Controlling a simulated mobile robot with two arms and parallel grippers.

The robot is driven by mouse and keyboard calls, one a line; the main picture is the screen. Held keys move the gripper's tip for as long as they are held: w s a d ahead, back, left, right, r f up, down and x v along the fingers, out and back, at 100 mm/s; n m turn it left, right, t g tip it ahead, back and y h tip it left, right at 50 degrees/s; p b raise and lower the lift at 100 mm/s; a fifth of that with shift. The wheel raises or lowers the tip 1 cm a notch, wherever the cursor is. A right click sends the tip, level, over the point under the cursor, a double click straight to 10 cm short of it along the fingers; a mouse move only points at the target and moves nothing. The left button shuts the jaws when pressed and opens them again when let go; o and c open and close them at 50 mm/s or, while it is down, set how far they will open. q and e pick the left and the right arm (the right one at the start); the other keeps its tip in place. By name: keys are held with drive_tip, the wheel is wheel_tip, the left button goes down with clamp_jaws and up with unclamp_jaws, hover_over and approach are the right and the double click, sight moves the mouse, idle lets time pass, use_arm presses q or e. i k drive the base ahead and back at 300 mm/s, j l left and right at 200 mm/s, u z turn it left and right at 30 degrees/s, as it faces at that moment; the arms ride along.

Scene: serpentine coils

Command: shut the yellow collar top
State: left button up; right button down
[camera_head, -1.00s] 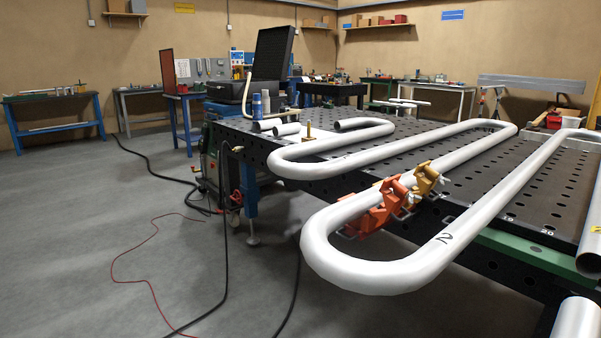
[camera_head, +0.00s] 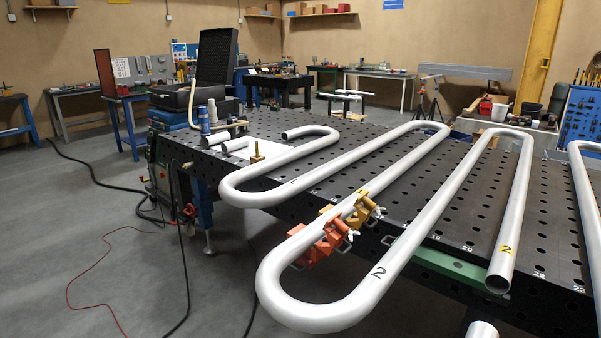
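The yellow collar (camera_head: 362,210) sits on the long grey serpentine coil (camera_head: 300,245), right behind an orange collar (camera_head: 323,240) on the same tube. The yellow collar's upper part stands up beside the tube, and a pale wing nut shows at its right side. It is small in the view, and I cannot tell exactly how far its top is open. The orange collar is close to it on the near side. Neither of my grippers is in view.
The dark perforated table (camera_head: 445,210) carries the coils, whose near bend sticks out past its front edge. Another open tube end (camera_head: 498,284) lies to the right. Hoses and a red cable (camera_head: 85,305) lie on the floor at left. The floor in front is otherwise open.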

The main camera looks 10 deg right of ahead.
sight(362, 214)
drive_tip(key=i+j+z, duration=0.4)
drive_tip(key=i+j, duration=0.15)
drive_tip(key=j, duration=0.2)
drive_tip(key=i+j+z, duration=0.2)
drive_tip(key=j, duration=0.2)
